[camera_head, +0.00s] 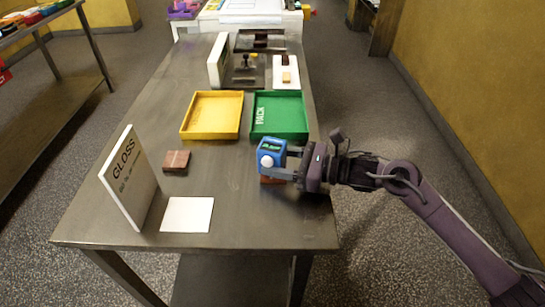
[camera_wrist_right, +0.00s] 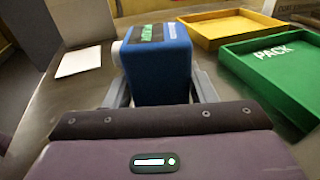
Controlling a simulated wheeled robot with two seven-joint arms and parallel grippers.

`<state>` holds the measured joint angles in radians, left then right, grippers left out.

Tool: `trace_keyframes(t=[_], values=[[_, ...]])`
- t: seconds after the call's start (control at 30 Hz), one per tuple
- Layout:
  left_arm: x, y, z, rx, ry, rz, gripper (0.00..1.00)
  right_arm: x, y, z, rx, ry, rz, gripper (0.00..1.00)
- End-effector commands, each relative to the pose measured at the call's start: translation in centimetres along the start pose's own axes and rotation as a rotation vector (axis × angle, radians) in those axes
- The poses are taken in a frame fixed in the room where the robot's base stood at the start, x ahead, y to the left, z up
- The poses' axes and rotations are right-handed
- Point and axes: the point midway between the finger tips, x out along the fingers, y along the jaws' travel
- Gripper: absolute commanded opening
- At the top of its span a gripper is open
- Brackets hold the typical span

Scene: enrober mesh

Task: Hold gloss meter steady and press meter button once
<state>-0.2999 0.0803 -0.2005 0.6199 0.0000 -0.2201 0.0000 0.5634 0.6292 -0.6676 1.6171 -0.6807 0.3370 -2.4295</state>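The gloss meter is a blue box (camera_head: 272,148) with a dark and green display on top and a white round knob or button (camera_head: 266,161) on its side. It is at the right side of the table, above or on a brown piece (camera_head: 268,181), partly hidden. My right gripper (camera_head: 280,166) has its fingers on both sides of the meter and appears closed on it. In the right wrist view the meter (camera_wrist_right: 158,72) sits between the two fingers (camera_wrist_right: 162,95), with its white button (camera_wrist_right: 116,53) at the left. My left gripper is not in view.
A white GLOSS sign (camera_head: 128,182) stands at the left, near a brown chocolate piece (camera_head: 176,161) and a white sheet (camera_head: 187,215). A yellow tray (camera_head: 187,128) and a green PACK tray (camera_head: 281,136) lie beyond. The table's front right is clear.

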Motion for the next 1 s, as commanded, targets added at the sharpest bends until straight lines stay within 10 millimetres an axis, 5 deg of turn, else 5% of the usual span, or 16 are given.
trace_keyframes(t=[0.07,0.33,1.0], values=[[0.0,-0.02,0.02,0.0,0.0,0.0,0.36,-0.01,0.01,-0.04,0.001,0.001,0.0,0.38],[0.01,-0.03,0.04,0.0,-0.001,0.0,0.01,-0.01,0.02,-0.07,0.001,0.001,0.0,0.38],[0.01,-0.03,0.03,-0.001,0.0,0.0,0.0,-0.02,0.03,-0.12,0.002,0.002,0.001,0.38]])
